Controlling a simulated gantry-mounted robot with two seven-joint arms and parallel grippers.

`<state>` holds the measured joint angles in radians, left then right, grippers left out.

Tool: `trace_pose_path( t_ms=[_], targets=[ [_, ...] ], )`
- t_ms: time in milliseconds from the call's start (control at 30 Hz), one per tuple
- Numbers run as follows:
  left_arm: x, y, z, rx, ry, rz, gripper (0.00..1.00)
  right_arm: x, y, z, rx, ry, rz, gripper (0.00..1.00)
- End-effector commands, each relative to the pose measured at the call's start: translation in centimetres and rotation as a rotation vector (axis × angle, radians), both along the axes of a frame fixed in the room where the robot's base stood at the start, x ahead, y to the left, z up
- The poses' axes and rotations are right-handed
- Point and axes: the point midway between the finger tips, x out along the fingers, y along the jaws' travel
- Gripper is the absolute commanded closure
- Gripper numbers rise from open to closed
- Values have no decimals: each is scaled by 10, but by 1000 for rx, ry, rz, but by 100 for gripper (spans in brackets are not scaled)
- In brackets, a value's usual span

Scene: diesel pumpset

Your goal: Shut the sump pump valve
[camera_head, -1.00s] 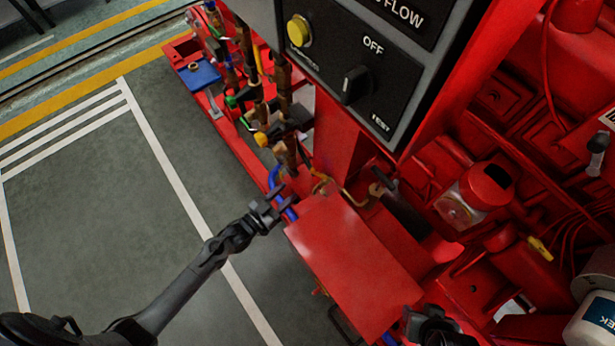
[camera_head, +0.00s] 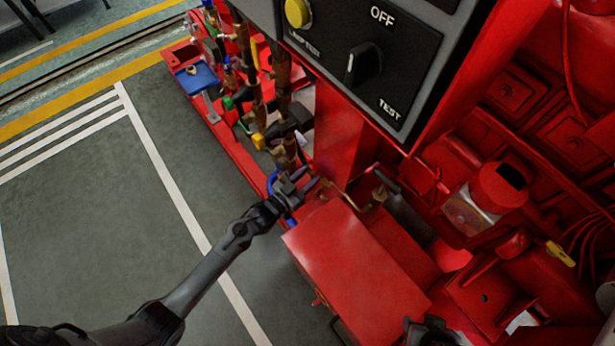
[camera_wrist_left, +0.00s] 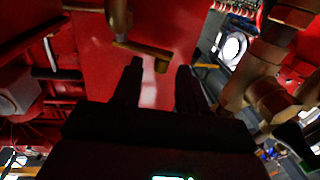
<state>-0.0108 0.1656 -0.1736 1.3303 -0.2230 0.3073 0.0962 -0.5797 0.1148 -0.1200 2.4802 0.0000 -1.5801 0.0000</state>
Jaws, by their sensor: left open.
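My left gripper (camera_head: 304,183) is open and empty beside the lower end of the brass pipework, just above the far edge of a red box. A blue valve handle (camera_head: 272,182) shows right by it, partly behind the gripper. A brass pipe with a fitting (camera_head: 372,200) also stands right of the gripper. No label shows which part is the sump pump valve. My right gripper (camera_head: 430,330) shows only as a dark shape at the bottom edge.
The red box (camera_head: 357,262) lies just below the left gripper. Brass pipes with green and yellow handles (camera_head: 258,140) rise behind it. A black control panel (camera_head: 375,65) with a switch hangs above. Grey floor (camera_head: 120,235) is clear to the left.

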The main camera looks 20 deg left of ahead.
Motion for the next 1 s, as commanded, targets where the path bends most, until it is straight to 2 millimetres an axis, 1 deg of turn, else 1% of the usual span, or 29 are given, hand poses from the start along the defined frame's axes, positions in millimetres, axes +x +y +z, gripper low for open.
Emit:
trace_pose_path(
  t_ms=[133, 167, 400, 433, 633, 767, 1000],
  targets=[
    [0, 0, 0, 0, 0, 0, 58, 0, -1, 0, -3, 1, 2, 57],
    [0, 0, 0, 0, 0, 0, 60, 0, -1, 0, -4, 0, 3, 57],
    [0, 0, 0, 0, 0, 0, 96, 0, -2, 0, -10, 1, 6, 57],
    [0, 0, 0, 0, -1, 0, 100, 0, -2, 0, -10, 1, 6, 57],
    [1, 1, 0, 1, -3, -13, 100, 0, -2, -1, -10, 1, 6, 57],
    [8, 3, -1, 7, -7, -99, 100, 0, -2, -7, -8, 1, 6, 57],
    [22, 2, -4, 4, -7, -341, 100, 0, -1, -35, -3, 1, 2, 57]
  ],
)
